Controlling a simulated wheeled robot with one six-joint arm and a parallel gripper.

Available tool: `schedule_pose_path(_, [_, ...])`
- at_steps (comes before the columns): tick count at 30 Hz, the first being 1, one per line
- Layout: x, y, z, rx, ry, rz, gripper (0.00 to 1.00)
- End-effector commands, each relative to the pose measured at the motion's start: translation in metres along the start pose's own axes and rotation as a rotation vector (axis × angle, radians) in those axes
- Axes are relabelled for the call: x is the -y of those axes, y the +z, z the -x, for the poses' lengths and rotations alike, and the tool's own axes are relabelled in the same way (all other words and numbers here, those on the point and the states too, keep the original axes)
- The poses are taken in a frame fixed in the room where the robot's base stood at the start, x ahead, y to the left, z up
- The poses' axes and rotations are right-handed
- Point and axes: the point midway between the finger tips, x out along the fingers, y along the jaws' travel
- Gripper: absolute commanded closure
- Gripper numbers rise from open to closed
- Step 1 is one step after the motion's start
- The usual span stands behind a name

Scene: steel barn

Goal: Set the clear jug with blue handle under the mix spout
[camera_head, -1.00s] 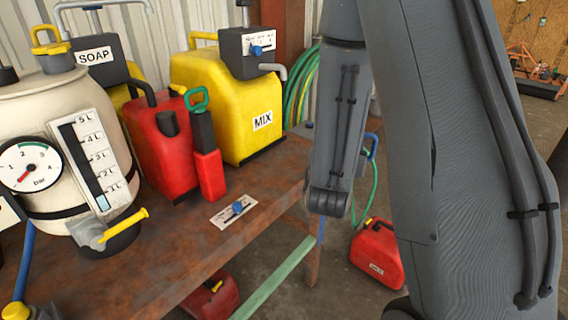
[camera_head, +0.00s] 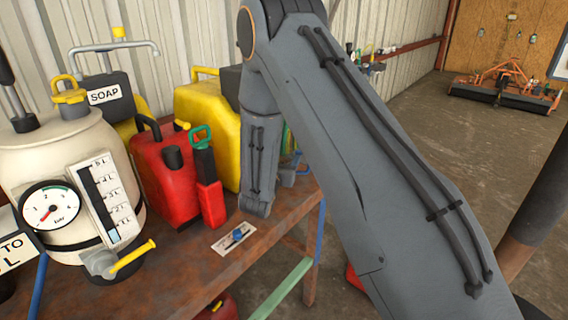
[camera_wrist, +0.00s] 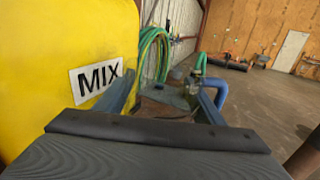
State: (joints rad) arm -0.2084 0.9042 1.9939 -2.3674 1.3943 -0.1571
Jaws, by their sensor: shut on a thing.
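The yellow MIX can (camera_head: 205,105) stands on the rusty bench, partly behind my arm. Its label (camera_wrist: 97,78) shows close at left in the wrist view. The mix spout is hidden behind my arm in the head view and is out of the wrist view. In the wrist view my gripper (camera_wrist: 167,98) is shut on the clear jug, beside the can's right side. The jug's blue handle (camera_wrist: 218,90) shows past the right finger. Its clear body is hard to make out between the fingers, and my arm mostly hides the jug in the head view.
A red can (camera_head: 165,175), a small red bottle (camera_head: 211,200) and a white sprayer tank (camera_head: 65,165) crowd the bench (camera_head: 180,275). A green hose coil (camera_wrist: 152,55) hangs behind.

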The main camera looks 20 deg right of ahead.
Motion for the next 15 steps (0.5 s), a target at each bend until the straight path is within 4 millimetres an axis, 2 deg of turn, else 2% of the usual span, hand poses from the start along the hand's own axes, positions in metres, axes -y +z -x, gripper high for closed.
schedule_pose_path(8, [0.0,-0.016,0.0,0.0,0.001,0.0,0.66])
schedule_pose_path(15, [0.0,-0.042,0.0,0.0,0.001,0.0,0.66])
